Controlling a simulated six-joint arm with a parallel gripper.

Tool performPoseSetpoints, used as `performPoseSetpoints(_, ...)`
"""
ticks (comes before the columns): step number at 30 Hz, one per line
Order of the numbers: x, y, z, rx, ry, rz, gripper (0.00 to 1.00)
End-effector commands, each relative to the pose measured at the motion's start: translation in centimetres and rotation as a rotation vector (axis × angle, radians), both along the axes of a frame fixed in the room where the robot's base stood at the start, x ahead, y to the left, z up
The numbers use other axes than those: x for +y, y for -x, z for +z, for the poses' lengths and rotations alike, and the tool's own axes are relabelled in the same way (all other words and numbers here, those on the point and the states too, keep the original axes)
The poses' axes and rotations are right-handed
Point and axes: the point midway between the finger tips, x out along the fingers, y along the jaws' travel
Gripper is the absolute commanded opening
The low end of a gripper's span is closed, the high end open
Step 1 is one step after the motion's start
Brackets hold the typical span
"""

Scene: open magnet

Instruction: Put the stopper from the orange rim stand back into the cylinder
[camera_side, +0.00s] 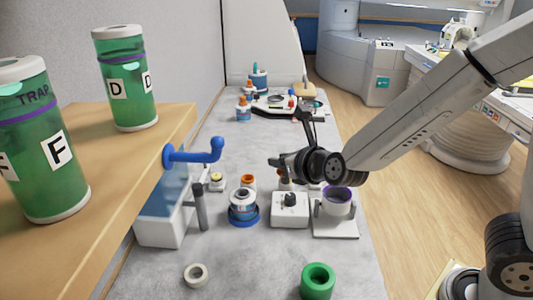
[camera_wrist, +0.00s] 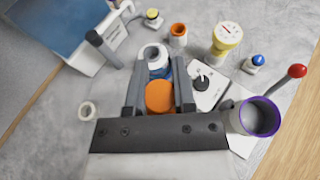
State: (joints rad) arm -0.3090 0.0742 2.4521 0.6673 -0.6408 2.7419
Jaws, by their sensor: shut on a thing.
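My gripper (camera_wrist: 160,78) is shut on an orange stopper (camera_wrist: 159,97), whose round face shows between the fingers in the wrist view. In the side view my gripper (camera_side: 277,162) is above the bench and the stopper is hard to make out. The cylinder (camera_side: 243,199), white-topped with a blue body, stands upright in a blue base ring; its open top (camera_wrist: 152,52) shows just beyond the fingers in the wrist view. The orange rim stand (camera_wrist: 178,36) is behind it, apart from the gripper; it also shows in the side view (camera_side: 248,180).
A white knob box (camera_side: 290,211) and a purple-rimmed cup (camera_side: 337,201) stand right of the cylinder. A white ring (camera_side: 195,275) and a green ring (camera_side: 318,281) lie in front.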

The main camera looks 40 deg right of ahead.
Motion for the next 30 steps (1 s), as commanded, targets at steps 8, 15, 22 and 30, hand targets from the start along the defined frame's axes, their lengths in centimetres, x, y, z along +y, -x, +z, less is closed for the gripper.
performPoseSetpoints(8,0.2,-1.4,-0.7,0.002,0.001,-0.001,0.0)
performPoseSetpoints(15,0.4,-4.0,-1.9,0.002,0.001,-0.001,0.0)
performPoseSetpoints(22,0.8,-6.7,-3.1,0.002,0.0,-0.001,0.0)
performPoseSetpoints(30,1.2,-9.7,-4.9,0.002,0.002,0.001,0.0)
